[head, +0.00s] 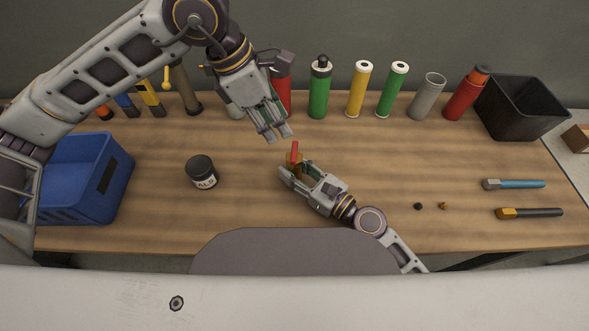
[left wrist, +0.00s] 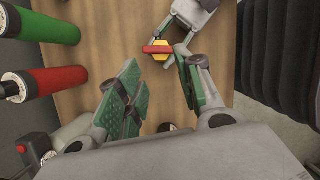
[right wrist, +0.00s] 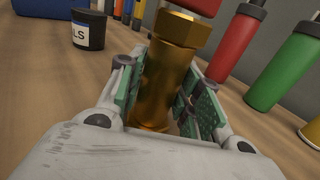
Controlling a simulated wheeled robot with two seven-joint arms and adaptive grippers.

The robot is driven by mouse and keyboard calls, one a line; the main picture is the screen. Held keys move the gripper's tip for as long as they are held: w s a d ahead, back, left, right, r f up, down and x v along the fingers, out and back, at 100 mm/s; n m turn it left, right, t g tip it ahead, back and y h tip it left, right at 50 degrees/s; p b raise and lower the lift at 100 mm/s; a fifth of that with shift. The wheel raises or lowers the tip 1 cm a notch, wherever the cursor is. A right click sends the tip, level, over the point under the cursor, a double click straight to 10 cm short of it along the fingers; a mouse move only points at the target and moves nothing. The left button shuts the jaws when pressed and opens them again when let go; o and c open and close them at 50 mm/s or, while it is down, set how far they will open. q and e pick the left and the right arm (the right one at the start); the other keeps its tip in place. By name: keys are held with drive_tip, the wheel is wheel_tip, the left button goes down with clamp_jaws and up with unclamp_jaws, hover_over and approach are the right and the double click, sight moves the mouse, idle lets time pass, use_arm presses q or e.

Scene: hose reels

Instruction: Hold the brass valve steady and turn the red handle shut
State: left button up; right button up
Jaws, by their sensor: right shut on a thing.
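The brass valve (right wrist: 165,75) stands upright between the pads of my right gripper (head: 292,172), which is shut on its body. In the left wrist view the valve's brass top (left wrist: 160,58) shows beneath the red handle (left wrist: 157,49), a bar lying across it. The red handle (head: 295,149) also shows in the head view; only its underside (right wrist: 197,6) shows at the top of the right wrist view. My left gripper (head: 278,134) is above and just behind the valve, fingers apart and empty. Its green pads frame bare tabletop in the left wrist view, with the handle beyond.
A dark labelled jar (head: 202,171) stands left of the valve, with a blue bin (head: 115,185) farther left. Several bottles and cylinders, including a green one (head: 319,90), line the back. A black bin (head: 530,115) and two chisel-like tools (head: 515,184) are at the right.

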use_arm(q)
drive_tip(key=shift+w+r, duration=0.15)
drive_tip(key=shift+r, duration=0.25)
drive_tip(key=shift+c, duration=0.2)
drive_tip(key=shift+d+r+m+t+y, duration=0.9)
drive_tip(key=shift+d+r, duration=1.85)
drive_tip(key=shift+r, duration=0.6)
drive_tip(key=shift+w+a+f+n+g+y, duration=0.1)
drive_tip(key=shift+a+f+n+g+y, duration=0.45)
drive_tip(key=shift+n, duration=2.2)
drive_tip(key=shift+d+f+n+g+y, duration=0.2)
drive_tip(key=shift+f+n, duration=0.8)
drive_tip(key=shift+n, duration=1.8)
drive_tip(key=shift+w+a+f+n+g+y, duration=0.1)
drive_tip(key=shift+a+f+n+g+y, duration=0.5)
drive_tip(key=shift+n, duration=2.15)
drive_tip(key=shift+d+f+h, duration=0.15)
drive_tip(key=shift+d+h, duration=0.05)
drive_tip(key=shift+h, duration=0.05)
drive_tip(key=shift+f, duration=0.1)
